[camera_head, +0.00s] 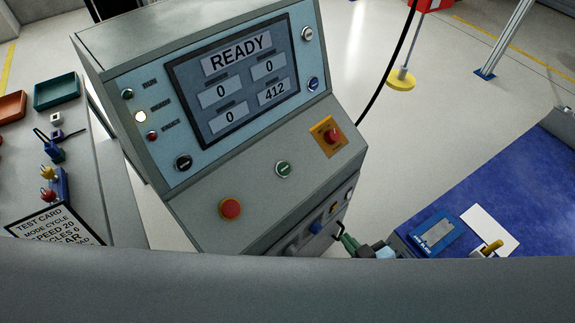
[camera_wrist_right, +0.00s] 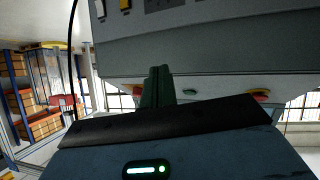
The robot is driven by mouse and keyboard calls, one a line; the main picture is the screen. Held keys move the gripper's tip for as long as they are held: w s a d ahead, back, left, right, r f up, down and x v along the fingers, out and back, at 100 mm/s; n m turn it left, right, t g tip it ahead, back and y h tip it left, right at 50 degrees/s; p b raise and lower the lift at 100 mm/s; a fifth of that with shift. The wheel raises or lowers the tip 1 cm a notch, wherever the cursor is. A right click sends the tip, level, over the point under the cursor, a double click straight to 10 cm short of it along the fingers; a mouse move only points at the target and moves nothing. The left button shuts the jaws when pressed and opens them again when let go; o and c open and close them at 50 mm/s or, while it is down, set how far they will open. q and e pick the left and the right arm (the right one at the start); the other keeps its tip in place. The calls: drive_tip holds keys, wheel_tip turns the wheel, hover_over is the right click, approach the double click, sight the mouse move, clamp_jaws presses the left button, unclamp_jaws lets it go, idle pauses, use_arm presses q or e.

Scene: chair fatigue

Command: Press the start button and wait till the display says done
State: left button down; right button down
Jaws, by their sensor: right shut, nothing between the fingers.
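The grey console (camera_head: 250,185) has a tilted screen. The display (camera_head: 236,78) reads READY, with 0, 0, 0 and 412 in its boxes. A round green button (camera_head: 284,169), which looks like the start button, sits mid-panel; its label is too small to read. It also shows in the right wrist view (camera_wrist_right: 190,92). My right gripper (camera_head: 343,238) is low at the console's right side, below and right of the green button and apart from it. In the right wrist view its dark green fingers (camera_wrist_right: 158,84) are together and empty. My left gripper is not in view.
A red button (camera_head: 231,209) lies left of the green one, and a red knob on a yellow plate (camera_head: 328,136) lies right. A side bench holds a test card (camera_head: 52,225). A blue mat (camera_head: 500,190) lies at right.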

sight(284, 169)
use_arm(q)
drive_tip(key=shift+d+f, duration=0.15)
use_arm(e)
drive_tip(key=w+a+r+n+y, duration=0.3)
drive_tip(key=w+a+r+n, duration=0.2)
drive_tip(key=r, duration=0.3)
drive_tip(key=w+a+r+n+y, duration=0.3)
drive_tip(key=w+a+r+n, duration=0.2)
drive_tip(key=r, duration=0.4)
drive_tip(key=shift+w+n+g, duration=0.3)
drive_tip(key=shift+w+n, duration=0.25)
drive_tip(key=shift+n, duration=0.35)
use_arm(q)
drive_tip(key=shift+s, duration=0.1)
use_arm(e)
drive_tip(key=shift+a, duration=0.1)
